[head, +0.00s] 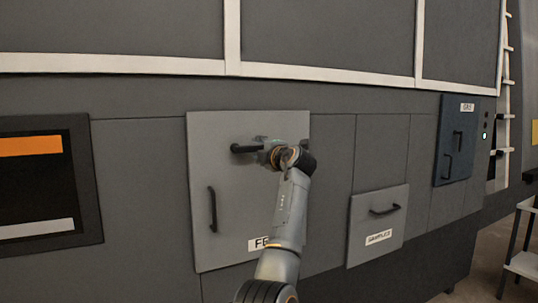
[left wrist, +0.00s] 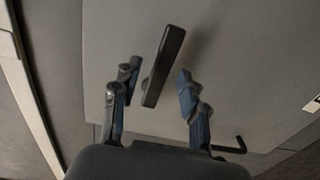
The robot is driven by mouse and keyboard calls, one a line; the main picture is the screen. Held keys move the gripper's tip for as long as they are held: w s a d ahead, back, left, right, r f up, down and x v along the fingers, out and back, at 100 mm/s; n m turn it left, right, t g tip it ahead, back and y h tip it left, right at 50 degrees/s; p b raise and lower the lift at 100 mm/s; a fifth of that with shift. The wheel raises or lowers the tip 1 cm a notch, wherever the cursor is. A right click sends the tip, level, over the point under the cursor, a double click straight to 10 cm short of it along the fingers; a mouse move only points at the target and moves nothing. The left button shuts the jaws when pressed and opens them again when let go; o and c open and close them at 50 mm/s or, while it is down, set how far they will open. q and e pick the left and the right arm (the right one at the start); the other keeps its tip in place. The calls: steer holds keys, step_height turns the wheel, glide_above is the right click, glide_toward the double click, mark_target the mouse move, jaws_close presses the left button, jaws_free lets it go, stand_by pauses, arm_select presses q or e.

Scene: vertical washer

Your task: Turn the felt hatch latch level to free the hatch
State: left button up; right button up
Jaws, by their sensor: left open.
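The felt hatch (head: 225,175) is a light grey square panel, its label (head: 258,244) partly hidden by my left arm. Its black latch (head: 244,149) lies about level in the head view, its right part hidden by my gripper. My left gripper (head: 264,149) is at the latch. In the left wrist view, the latch (left wrist: 164,65) is a dark bar running between the two spread fingers of the gripper (left wrist: 158,80), with a gap visible on the right side. The fingers are open. The hatch's upright pull handle (head: 212,209) is at its left. My right gripper is not in view.
A smaller hatch (head: 358,232) with a black handle is to the right. A dark labelled box (head: 450,165) with a handle is farther right, near steps (head: 525,262). A black panel with an orange strip (head: 30,145) is at the left. Pale rails (head: 110,64) run above.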

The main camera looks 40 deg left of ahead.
arm_select(q)
steer(key=v, duration=1)
steer(key=shift+d, duration=0.2)
steer(key=shift+f, duration=0.1)
